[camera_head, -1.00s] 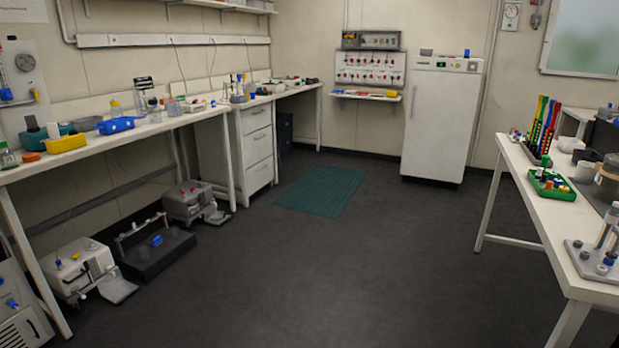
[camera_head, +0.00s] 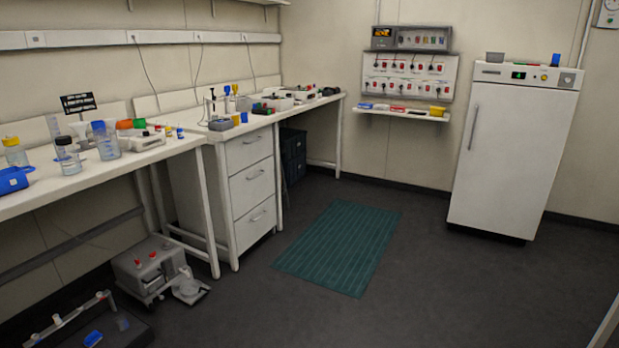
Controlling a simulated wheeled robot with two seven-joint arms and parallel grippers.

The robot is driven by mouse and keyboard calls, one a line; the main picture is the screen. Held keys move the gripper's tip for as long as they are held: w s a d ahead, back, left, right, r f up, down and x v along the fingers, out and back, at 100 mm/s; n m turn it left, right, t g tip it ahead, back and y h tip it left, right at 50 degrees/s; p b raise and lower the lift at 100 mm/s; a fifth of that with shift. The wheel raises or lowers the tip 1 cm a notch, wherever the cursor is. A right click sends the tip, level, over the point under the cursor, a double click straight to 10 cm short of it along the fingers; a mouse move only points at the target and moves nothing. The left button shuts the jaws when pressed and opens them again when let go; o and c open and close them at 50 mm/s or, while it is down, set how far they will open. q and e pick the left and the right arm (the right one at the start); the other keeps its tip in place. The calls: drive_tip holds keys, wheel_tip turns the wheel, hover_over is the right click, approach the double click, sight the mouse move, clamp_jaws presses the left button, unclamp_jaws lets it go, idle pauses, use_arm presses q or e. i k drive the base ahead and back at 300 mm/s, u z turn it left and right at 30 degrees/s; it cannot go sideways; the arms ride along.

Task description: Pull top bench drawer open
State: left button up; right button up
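A white bench drawer unit with three stacked drawers stands under the left-hand bench, left of centre. Its top drawer (camera_head: 250,149) is shut, flush with the drawers below, and has a small grey bar handle (camera_head: 252,140). The middle drawer (camera_head: 253,187) and bottom drawer (camera_head: 257,222) are shut too. The unit is some way ahead of me across the floor. Neither of my grippers shows in the head view.
A green floor mat (camera_head: 340,246) lies right of the drawers. A grey device (camera_head: 150,268) and a dark tray (camera_head: 120,330) sit on the floor at lower left. A white fridge (camera_head: 515,155) stands at the right. Dark floor (camera_head: 420,290) is clear in front.

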sight(242, 151)
drive_tip(key=u, duration=0.3)
drive_tip(key=i, duration=3.2)
drive_tip(key=u, duration=0.55)
drive_tip(key=i, duration=1.2)
drive_tip(key=u, duration=0.05)
